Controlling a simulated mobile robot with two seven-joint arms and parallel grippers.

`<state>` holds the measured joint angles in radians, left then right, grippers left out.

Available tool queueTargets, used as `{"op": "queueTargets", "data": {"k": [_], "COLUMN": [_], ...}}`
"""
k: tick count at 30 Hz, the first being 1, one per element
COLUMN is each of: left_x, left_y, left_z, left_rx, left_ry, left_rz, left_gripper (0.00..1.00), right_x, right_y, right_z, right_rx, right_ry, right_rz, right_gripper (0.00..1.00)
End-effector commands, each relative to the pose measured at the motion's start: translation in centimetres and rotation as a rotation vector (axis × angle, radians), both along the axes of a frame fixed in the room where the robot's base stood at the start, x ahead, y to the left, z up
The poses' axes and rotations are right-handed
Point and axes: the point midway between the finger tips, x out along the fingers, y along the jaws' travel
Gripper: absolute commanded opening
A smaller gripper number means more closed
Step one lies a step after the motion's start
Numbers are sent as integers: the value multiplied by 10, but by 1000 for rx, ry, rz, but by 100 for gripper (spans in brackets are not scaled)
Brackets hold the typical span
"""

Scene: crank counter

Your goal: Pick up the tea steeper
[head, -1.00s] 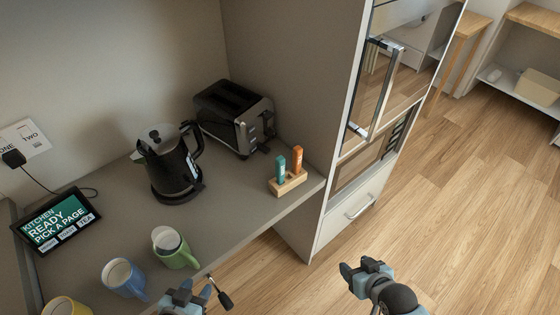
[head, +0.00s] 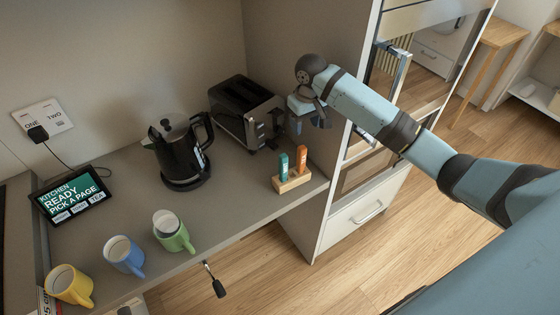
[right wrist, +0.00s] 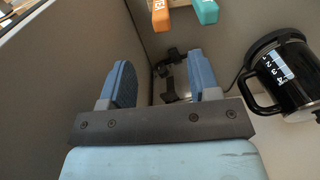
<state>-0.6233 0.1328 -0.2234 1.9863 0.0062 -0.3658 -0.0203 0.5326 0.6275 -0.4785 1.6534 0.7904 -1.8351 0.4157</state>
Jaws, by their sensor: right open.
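Two small upright handles stand in a wooden block (head: 292,183) near the right end of the counter: a teal one (head: 283,163) and an orange one (head: 301,160). Both also show at the top edge of the right wrist view, the orange one (right wrist: 161,14) and the teal one (right wrist: 205,11). The orange one bears white lettering that is partly cut off; I cannot tell for certain which is the tea steeper. My right gripper (head: 312,118) is open and empty, above the block and apart from both handles. My left gripper is not in view.
A black kettle (head: 180,155) and a toaster (head: 245,112) stand behind the block. Green (head: 174,232), blue (head: 124,255) and yellow (head: 70,286) mugs line the front edge. A tablet (head: 70,195) leans at the left. A tall cabinet (head: 340,215) closes off the right.

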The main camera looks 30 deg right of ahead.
Motion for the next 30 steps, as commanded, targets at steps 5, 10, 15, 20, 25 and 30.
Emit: {"op": "queueTargets", "data": {"k": [5, 10, 15, 20, 25, 30], "left_x": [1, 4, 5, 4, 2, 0], "left_y": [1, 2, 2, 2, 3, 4], "left_z": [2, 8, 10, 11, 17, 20], "left_rx": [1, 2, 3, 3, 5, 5], "left_ry": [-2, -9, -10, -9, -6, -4], "left_rz": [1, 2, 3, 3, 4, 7], "left_gripper": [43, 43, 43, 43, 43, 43], "right_x": [1, 0, 0, 0, -3, -4], "right_y": [-4, -4, -3, -3, -1, 0], "right_z": [-6, -40, -69, -80, -98, -123], "right_rx": [-8, -7, -7, -6, -8, -6], "right_ry": [19, 18, 17, 14, 16, 14], "right_rz": [-8, -7, -7, -6, -6, -7], "right_gripper": [56, 56, 56, 56, 56, 56]}}
